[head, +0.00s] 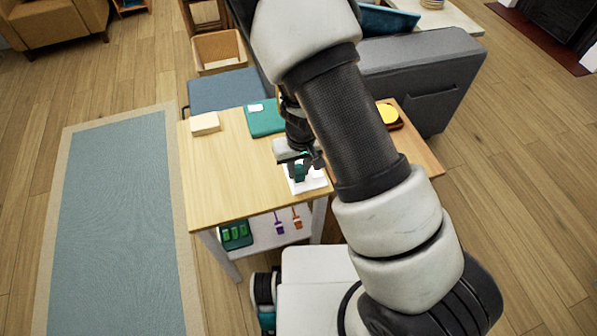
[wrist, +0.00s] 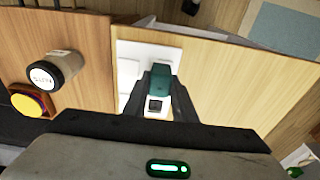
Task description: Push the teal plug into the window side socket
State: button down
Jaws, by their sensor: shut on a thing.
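My gripper (head: 299,163) is shut on the teal plug (head: 299,174) above the near right part of the wooden table. In the wrist view my gripper (wrist: 162,82) has a dark finger on each side of the teal plug (wrist: 160,75); a pale block with a dark square shows at its lower end. A white socket plate (head: 313,184) lies on the table under the plug, and it also shows in the wrist view (wrist: 150,47). The plug and fingers hide part of it. I cannot tell which socket is nearest or whether the plug touches the plate.
A teal folder (head: 265,120) and a cream box (head: 205,123) lie toward the table's far edge. A lower shelf holds small items.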

aim_at(298, 169)
jog(key=shift+r, duration=0.1)
notch_tip(298, 169, up, 10)
jog(key=p, duration=0.3)
jog(key=shift+f, duration=0.25)
notch_tip(298, 169, down, 8)
jog(key=b, duration=0.6)
jog(key=shift+r, duration=0.25)
jog(key=shift+f+b, duration=1.05)
jog(key=shift+b, duration=0.2)
dwell(0.8)
jog(key=c, duration=1.4)
grip_release()
jog(key=r+p, duration=0.2)
jog(key=r, duration=0.3)
jog(key=s+r+p, duration=0.1)
jog(key=r+p, duration=0.1)
jog(key=r, duration=0.4)
jog(key=s+r+p, duration=0.1)
jog(key=r+p, duration=0.1)
jog(key=r, duration=0.4)
jog(key=shift+d+r, duration=0.2)
jog(key=shift+d, duration=0.1)
jog(key=shift+o, duration=0.2)
